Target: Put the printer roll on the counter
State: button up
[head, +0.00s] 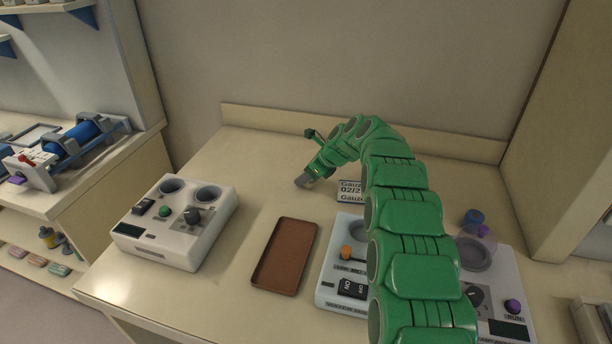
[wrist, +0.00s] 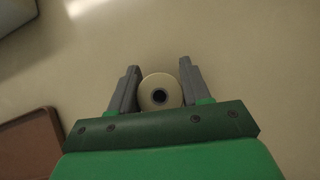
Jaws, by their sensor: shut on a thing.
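The printer roll (wrist: 160,92) is a pale, cream-coloured cylinder with a dark hole in its middle, seen end-on in the wrist view. My gripper (wrist: 160,72) is shut on it, with one grey finger on each side. In the head view, my gripper (head: 304,181) points down at the left over the back middle of the beige counter (head: 262,152). I cannot make out the roll there. The counter also fills the wrist view's background (wrist: 240,60). I cannot tell whether the roll touches the counter.
A brown tray (head: 285,256) lies in front of my gripper. A white two-well device (head: 178,222) stands left, and a device with an orange lever (head: 347,254) stands right of the tray. A gauze label (head: 350,191) is right of my gripper. The back left counter is clear.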

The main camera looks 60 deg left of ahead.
jog(key=o, duration=1.2)
jog(key=shift+f, duration=0.15)
jog(key=shift+c, duration=0.2)
jog(key=v, duration=1.2)
jog(key=shift+w, duration=0.1)
